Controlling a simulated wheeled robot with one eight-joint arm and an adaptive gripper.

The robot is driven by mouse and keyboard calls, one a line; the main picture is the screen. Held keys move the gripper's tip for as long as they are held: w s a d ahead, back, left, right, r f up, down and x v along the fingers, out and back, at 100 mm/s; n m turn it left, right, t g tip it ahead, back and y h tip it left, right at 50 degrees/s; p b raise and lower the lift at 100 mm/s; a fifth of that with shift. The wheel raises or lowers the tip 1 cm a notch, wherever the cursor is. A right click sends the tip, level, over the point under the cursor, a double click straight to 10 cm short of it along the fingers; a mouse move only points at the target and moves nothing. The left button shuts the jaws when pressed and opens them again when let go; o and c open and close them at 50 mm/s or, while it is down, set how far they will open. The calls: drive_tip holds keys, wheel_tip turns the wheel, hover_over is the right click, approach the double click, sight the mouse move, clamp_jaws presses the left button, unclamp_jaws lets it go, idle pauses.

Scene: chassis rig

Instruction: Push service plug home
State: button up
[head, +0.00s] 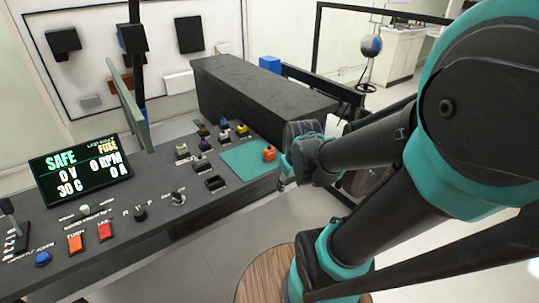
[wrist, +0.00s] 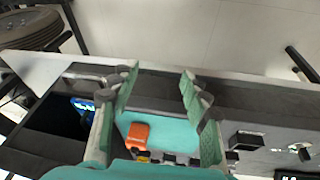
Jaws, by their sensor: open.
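An orange plug-like block (head: 269,153), which I take to be the service plug, sits on a teal mat (head: 240,163) at the right end of the dark console. In the wrist view the orange block (wrist: 137,134) lies between my gripper's two green fingers, nearer the left one, with a gap on both sides. My gripper (wrist: 158,80) is open and empty. In the head view my arm reaches the console's right end, and its fingers are mostly hidden. A black rectangular socket (head: 215,184) is left of the mat; whether it takes the plug I cannot tell.
Several small coloured blocks stand behind the mat. A large black box (head: 262,95) rises behind the console. A screen (head: 80,172) reading SAFE, 0 V, stands at left, with knobs and buttons in front. A round wooden top (head: 266,281) is below.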

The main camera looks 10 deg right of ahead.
drive_tip(key=w+a+r+n+g, duration=0.2)
drive_tip(key=w+a+r+n, duration=0.1)
drive_tip(key=w+r+n, duration=0.7)
drive_tip(key=n+g+h, duration=0.1)
drive_tip(key=n, duration=0.9)
approach(269, 146)
wheel_tip(269, 146, down, 5)
drive_tip(key=shift+r, duration=0.1)
drive_tip(key=shift+w+d+f, duration=0.1)
drive_tip(key=shift+d+f, duration=0.05)
drive_tip(key=shift+f, duration=0.7)
drive_tip(key=shift+w+d+f, duration=0.1)
drive_tip(key=shift+d+f, duration=0.05)
drive_tip(key=shift+f, duration=0.7)
drive_tip(key=shift+w+d+f, duration=0.1)
drive_tip(key=shift+d+f, duration=0.05)
drive_tip(key=shift+f, duration=0.7)
drive_tip(key=shift+c, duration=0.4)
clamp_jaws()
